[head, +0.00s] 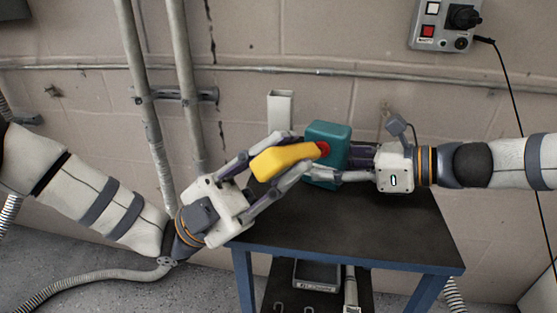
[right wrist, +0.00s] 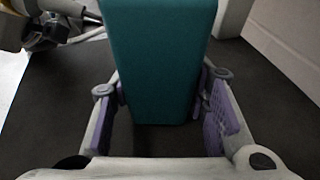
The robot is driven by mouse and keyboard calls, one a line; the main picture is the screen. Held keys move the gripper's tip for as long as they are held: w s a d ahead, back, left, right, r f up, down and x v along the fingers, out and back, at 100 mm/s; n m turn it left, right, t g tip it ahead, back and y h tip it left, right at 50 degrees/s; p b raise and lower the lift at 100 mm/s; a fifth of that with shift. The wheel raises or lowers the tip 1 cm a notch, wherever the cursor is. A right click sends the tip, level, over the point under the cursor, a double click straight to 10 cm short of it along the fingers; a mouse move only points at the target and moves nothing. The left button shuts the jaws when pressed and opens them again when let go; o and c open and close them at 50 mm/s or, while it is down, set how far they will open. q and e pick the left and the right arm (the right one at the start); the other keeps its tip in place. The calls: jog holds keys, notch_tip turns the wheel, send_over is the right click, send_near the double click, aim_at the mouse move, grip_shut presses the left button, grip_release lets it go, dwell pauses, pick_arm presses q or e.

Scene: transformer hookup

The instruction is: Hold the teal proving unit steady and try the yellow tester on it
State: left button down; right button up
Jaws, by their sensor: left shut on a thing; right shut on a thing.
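The teal proving unit (head: 328,133) stands upright on the dark table top, and its teal side fills the middle of the right wrist view (right wrist: 160,60). My right gripper (head: 347,162) comes in from the right and is shut on the unit, with a purple pad on each side of it in the right wrist view. My left gripper (head: 281,153) is shut on the yellow tester (head: 283,160) and holds it tilted above the table, left of the unit. The tester's red end (head: 322,149) is at the unit's front left side; I cannot tell whether they touch.
The table (head: 340,240) has a dark top and blue frame, with bare room in front. A pale upright channel (head: 280,108) stands behind. A grey tray (head: 317,273) sits on the lower shelf. A control box (head: 445,22) hangs on the wall, and conduits (head: 182,90) run down at left.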

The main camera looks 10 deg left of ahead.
dwell(0.8)
jog(key=o, duration=0.9)
pick_arm(q)
jog(key=s+a, duration=0.2)
jog(key=s, duration=0.4)
jog(key=shift+s, duration=0.25)
pick_arm(e)
jog(key=shift+o, duration=0.2)
